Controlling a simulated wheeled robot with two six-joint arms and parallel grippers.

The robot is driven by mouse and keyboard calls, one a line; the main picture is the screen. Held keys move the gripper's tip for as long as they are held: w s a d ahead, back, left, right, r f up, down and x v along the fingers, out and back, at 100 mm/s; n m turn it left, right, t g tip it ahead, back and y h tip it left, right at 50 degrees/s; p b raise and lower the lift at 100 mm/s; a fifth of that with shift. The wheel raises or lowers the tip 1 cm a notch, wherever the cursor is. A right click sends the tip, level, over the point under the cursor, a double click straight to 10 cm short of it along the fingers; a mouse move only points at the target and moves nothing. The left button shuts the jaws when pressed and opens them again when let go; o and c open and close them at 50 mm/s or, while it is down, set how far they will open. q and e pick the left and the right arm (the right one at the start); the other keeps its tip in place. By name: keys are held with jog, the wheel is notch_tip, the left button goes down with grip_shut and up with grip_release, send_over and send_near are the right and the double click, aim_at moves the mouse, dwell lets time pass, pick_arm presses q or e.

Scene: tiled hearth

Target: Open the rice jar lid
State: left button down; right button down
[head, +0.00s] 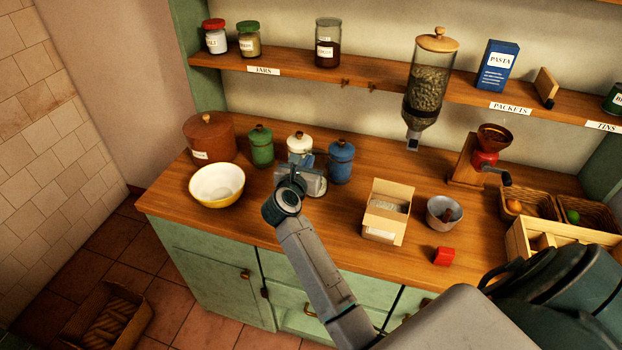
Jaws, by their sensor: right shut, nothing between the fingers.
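A row of lidded canisters stands at the back left of the wooden counter: a wide brown one (210,137) with a white label, a green one (261,146), a white one (299,146) and a blue one (341,161). All have their lids on. I cannot read any label that says rice. My right gripper (306,166) is shut and empty, in front of the white canister. It hides that canister's lower part, and I cannot tell whether they touch. My left gripper is not in view.
A white and yellow bowl (217,186) stands left of my right gripper. An open cardboard box (386,222), a grey bowl (443,213) and a red block (444,256) stand to the right. A dispenser (428,85) hangs from the shelf (385,80) above.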

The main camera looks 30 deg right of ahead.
aim_at(314, 150)
jog(key=w+d+r, duration=0.1)
jog(key=r, duration=0.1)
jog(key=w+d+r, duration=0.1)
jog(key=d+r, duration=0.1)
jog(key=w+d+r, duration=0.1)
jog(key=w+r, duration=0.1)
jog(key=shift+d, duration=0.3)
jog(key=shift+w+d+r+b, duration=0.15)
jog(key=shift+w+d+r, duration=0.15)
jog(key=shift+w+d, duration=0.3)
jog(key=shift+w+d+r+b, duration=0.15)
jog(key=shift+w+d+r, duration=0.1)
jog(key=shift+w+d, duration=0.3)
jog(key=shift+s, duration=0.1)
dwell(0.5)
